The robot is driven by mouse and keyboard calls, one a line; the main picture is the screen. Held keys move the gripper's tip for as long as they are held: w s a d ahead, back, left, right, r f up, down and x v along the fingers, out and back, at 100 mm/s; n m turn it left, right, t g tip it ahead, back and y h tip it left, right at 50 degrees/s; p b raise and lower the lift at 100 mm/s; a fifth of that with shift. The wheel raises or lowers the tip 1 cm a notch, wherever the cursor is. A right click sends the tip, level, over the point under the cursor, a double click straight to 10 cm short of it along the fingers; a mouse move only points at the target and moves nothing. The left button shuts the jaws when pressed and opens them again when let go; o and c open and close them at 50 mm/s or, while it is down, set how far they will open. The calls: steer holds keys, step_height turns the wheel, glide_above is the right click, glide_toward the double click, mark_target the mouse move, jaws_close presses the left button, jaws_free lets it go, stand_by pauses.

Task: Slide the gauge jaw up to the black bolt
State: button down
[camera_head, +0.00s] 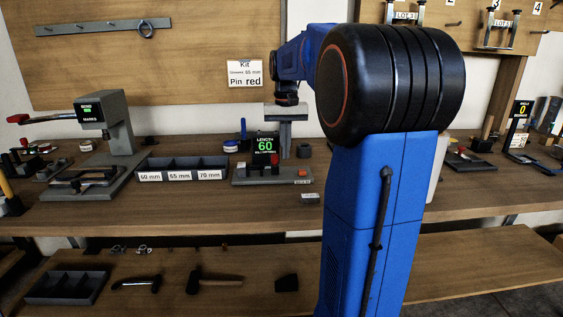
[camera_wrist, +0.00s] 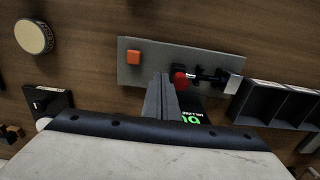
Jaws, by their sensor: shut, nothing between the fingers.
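The length gauge (camera_head: 240,178) stands on the workbench in the head view, its display (camera_head: 265,150) reading 60. In the wrist view its grey base plate (camera_wrist: 150,45) carries a red knob (camera_wrist: 181,80), with a dark bolt-like part (camera_wrist: 206,75) just right of it and a pale block (camera_wrist: 234,87) at the end. I cannot tell how closely jaw and bolt meet. An orange button (camera_wrist: 134,57) sits on the plate's other end. My gripper (camera_head: 286,156) points down above the gauge, shut and empty. In the wrist view its fingertips (camera_wrist: 163,77) are left of the red knob; contact is unclear.
A bin with compartments labelled 60, 65 and 70 mm (camera_head: 180,176) stands left of the gauge. Farther left is a grey press-like device (camera_head: 118,125). Bench space in front of the gauge is mostly clear.

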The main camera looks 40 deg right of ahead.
step_height(320, 180, up, 7)
steer(key=shift+f, duration=0.2)
stand_by(0.5)
stand_by(0.4)
steer(key=s+a+f+n, duration=0.1)
steer(key=s+a+f, duration=0.1)
steer(key=s+a, duration=0.2)
steer(key=s+a+f+n+t, duration=0.1)
steer(key=s+a+f, duration=0.1)
steer(key=s+a, duration=0.2)
steer(key=s+a+f+n+t, duration=0.1)
steer(key=s+a+f, duration=0.2)
steer(key=a, duration=0.5)
steer(key=shift+s+a+f+n+h, duration=0.1)
steer(key=shift+s+n+h, duration=0.2)
steer(key=shift+s, duration=0.2)
steer(key=s+a+f+n+t, duration=0.2)
steer(key=s+a+f, duration=0.6)
steer(key=s+f, duration=0.4)
steer(key=shift+s+f+n+t, duration=0.3)
steer(key=shift+f+n+t, duration=0.1)
steer(key=shift+f+n, duration=0.3)
